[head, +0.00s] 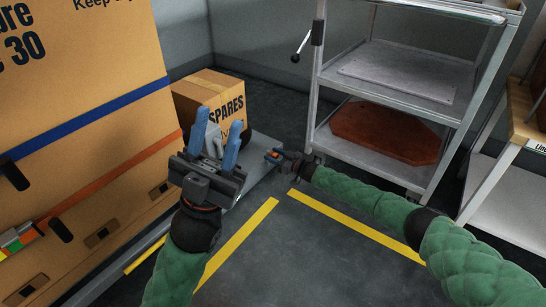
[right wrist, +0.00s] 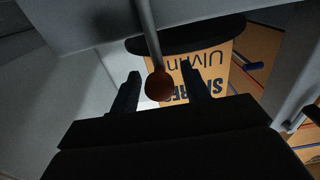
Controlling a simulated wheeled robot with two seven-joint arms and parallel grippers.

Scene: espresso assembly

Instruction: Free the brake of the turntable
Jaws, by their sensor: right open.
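The brake lever shows in the right wrist view as a thin grey rod ending in a dull red ball knob (right wrist: 159,86). The knob sits between the two dark fingers of my right gripper (right wrist: 158,92), with gaps at both sides. In the head view my right gripper (head: 276,157) is at the right edge of a low grey platform (head: 262,172), with a small orange-red spot at its tip. I cannot tell whether this platform is the turntable. My left gripper (head: 216,140) has its blue fingers apart; a pale grey shape shows between them, and I cannot tell whether it is behind them.
A tall cardboard crate (head: 75,120) with blue and orange straps fills the left. A smaller "SPARES" box (head: 197,92) stands behind my left gripper. A metal shelf cart (head: 400,75) stands at the right, with a black-knobbed lever (head: 302,46). Yellow-taped floor (head: 285,245) lies open in front.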

